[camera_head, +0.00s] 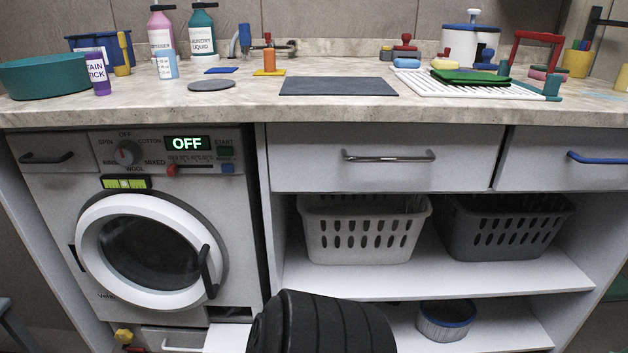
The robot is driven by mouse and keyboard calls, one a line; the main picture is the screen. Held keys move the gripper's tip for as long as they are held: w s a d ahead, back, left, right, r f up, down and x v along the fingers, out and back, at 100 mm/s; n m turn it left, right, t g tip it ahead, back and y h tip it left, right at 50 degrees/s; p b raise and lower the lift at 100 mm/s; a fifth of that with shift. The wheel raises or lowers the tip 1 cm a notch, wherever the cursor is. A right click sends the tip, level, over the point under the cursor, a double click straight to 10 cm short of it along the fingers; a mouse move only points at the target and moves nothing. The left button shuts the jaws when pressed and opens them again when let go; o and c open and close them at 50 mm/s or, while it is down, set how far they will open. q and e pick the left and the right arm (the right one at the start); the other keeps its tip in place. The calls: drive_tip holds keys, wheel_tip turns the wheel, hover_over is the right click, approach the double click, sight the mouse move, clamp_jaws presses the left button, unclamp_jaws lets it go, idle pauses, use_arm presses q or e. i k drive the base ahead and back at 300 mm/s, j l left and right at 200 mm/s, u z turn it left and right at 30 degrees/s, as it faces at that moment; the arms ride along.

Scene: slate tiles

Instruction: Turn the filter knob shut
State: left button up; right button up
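The washing machine (150,235) stands at the left under the counter, with its round door (91,255) closed. A small yellow knob (124,335), which looks like the filter knob, sits at the machine's lower left, near the bottom edge of the picture. A bit of red shows just below it. The knob is too small to tell how far it is turned. Neither of my grippers is in view.
A small panel with a handle (183,344) is right of the knob. A dark ribbed shape (320,325) rises at the bottom middle; I cannot tell if it is mine. Shelves hold a white basket (360,232) and a grey basket (508,228).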

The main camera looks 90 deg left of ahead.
sight(229, 310)
drive_tip(key=i+u, duration=0.15)
drive_tip(key=u, duration=0.35)
drive_tip(key=i+u, duration=0.15)
drive_tip(key=u, duration=0.35)
drive_tip(key=i+u, duration=0.15)
drive_tip(key=u, duration=0.3)
drive_tip(key=i+l+u, duration=0.1)
drive_tip(key=u, duration=0.4)
drive_tip(key=i+u, duration=0.1)
drive_tip(key=u, duration=0.35)
drive_tip(key=l+u, duration=0.1)
drive_tip(key=u, duration=0.3)
drive_tip(key=i+l+u, duration=0.1)
drive_tip(key=u, duration=0.35)
drive_tip(key=l+u, duration=0.1)
drive_tip(key=u, duration=0.3)
drive_tip(key=l+u, duration=0.15)
drive_tip(key=u, duration=0.3)
drive_tip(key=l+u, duration=0.15)
drive_tip(key=u, duration=0.25)
drive_tip(key=l+u, duration=0.35)
drive_tip(key=i+l+u, duration=0.1)
drive_tip(key=u, duration=0.25)
